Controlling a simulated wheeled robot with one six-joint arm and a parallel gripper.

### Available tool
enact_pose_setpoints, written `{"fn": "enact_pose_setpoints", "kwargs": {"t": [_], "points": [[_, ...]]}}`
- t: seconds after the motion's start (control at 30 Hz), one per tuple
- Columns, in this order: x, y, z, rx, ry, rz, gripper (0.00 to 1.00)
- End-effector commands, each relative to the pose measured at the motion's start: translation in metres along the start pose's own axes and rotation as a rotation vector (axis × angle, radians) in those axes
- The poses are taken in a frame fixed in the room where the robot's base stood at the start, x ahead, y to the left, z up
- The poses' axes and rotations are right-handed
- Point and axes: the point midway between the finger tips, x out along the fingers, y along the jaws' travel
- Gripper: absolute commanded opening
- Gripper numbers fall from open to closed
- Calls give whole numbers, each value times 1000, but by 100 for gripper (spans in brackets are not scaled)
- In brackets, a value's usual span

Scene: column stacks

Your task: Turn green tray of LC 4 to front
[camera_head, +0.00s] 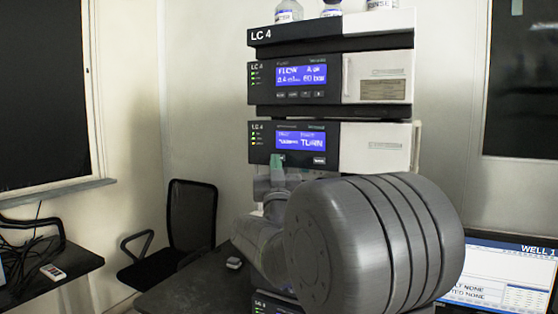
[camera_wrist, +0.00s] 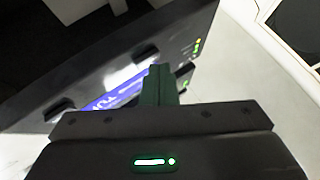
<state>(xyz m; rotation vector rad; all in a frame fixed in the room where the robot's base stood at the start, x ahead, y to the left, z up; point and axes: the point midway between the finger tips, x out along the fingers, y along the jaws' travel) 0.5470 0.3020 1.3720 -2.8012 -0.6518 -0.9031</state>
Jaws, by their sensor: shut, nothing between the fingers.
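The LC 4 stack (camera_head: 331,78) stands in the middle of the head view, its name on the top left. Its lower visible module has a blue display (camera_head: 300,140) with "TURN"-like text, partly unreadable. My gripper (camera_head: 277,163) is shut and empty, its dark green fingertips in front of this module's panel, at the display's lower left. In the wrist view, the closed fingers (camera_wrist: 158,86) reach over the tilted dark panel (camera_wrist: 110,75) beside a button (camera_wrist: 145,54). I cannot tell whether they touch it. No green tray shows; my arm hides the stack's lower part.
Bottles (camera_head: 289,11) stand on the stack's top. A monitor (camera_head: 500,275) is at the lower right, a black chair (camera_head: 190,222) at the left. A computer mouse (camera_head: 234,263) lies on the dark bench (camera_head: 190,288). A side table (camera_head: 60,275) holds a remote and cables.

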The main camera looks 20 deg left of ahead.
Motion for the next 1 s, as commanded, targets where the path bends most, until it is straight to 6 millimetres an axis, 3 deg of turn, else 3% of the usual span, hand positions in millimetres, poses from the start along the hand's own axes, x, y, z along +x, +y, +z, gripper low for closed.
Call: {"fn": "enact_pose_setpoints", "kwargs": {"t": [0.57, 1.0], "points": [[-10, -7, -7, 1, 2, -1, 0], [-39, -28, -28, 0, 2, -2, 0]]}}
